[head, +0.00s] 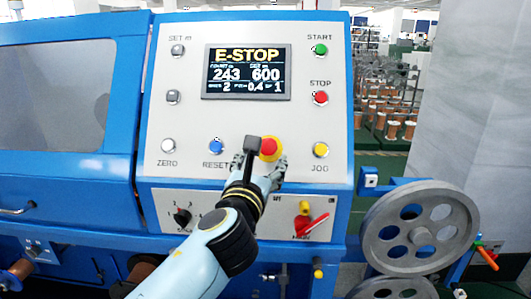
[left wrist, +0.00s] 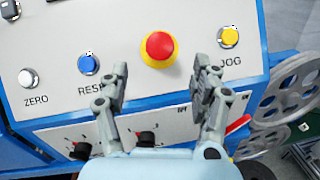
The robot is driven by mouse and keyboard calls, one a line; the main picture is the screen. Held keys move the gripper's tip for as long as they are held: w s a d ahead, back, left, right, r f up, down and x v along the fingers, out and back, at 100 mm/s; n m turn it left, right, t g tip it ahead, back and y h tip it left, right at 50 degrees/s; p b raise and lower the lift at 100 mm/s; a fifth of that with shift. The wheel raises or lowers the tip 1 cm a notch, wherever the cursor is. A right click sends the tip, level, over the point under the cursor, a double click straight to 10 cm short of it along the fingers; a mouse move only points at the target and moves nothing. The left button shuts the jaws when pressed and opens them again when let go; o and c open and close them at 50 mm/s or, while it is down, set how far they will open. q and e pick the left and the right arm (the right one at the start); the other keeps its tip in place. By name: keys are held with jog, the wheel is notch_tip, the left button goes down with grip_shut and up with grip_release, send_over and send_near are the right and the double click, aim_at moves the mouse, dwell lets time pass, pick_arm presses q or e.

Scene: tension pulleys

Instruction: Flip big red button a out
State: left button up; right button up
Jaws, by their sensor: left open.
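The big red button (head: 269,147) with its yellow collar sits at the lower middle of the white control panel (head: 235,120). It also shows in the left wrist view (left wrist: 160,46), beyond the fingertips and between them sideways. My left gripper (left wrist: 162,82) is open and empty, its two fingers spread below the button and apart from it. In the head view my left gripper (head: 262,165) covers the area just below the button, and part of my arm hides the collar's left side. The screen (head: 246,71) reads E-STOP. My right gripper is not in view.
A blue reset button (head: 216,146) is left of the red button, and a yellow jog button (head: 320,150) is right. Green start (head: 320,49) and red stop (head: 320,97) buttons are above jog. A red-handled switch (head: 309,224) and grey pulley wheel (head: 420,230) are lower right.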

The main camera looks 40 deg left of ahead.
pick_arm(q)
jog(key=v, duration=0.4)
dwell(0.4)
